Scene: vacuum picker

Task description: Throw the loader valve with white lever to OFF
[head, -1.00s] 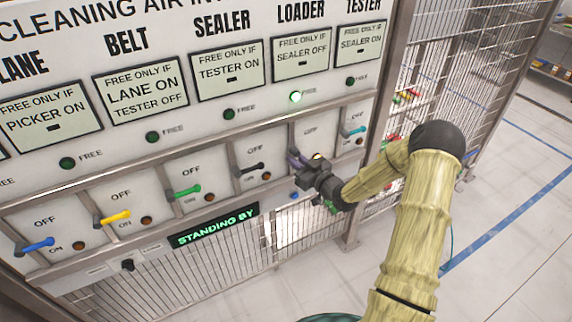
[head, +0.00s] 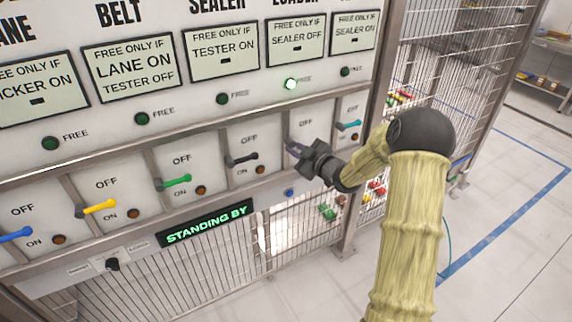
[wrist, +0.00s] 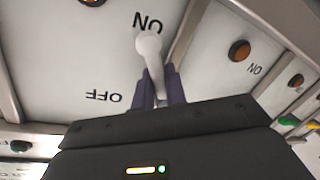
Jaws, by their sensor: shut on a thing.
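The loader valve's white lever (wrist: 149,45) shows in the wrist view, its round end sticking out past my fingers. My gripper (wrist: 160,84) is shut around the shaft, with a purple finger on each side. The upside-down ON mark lies just beyond the lever's round end, and the OFF mark lies to the left. In the head view my gripper (head: 297,151) is at the loader panel (head: 275,137), just under its OFF label, and hides the lever and the ON label.
Neighbouring levers are close: the black sealer lever (head: 241,159) on the left and the teal tester lever (head: 348,124) on the right. Metal dividers separate the panels. The loader's green FREE lamp (head: 291,84) is lit. The display (head: 207,223) reads STANDING BY.

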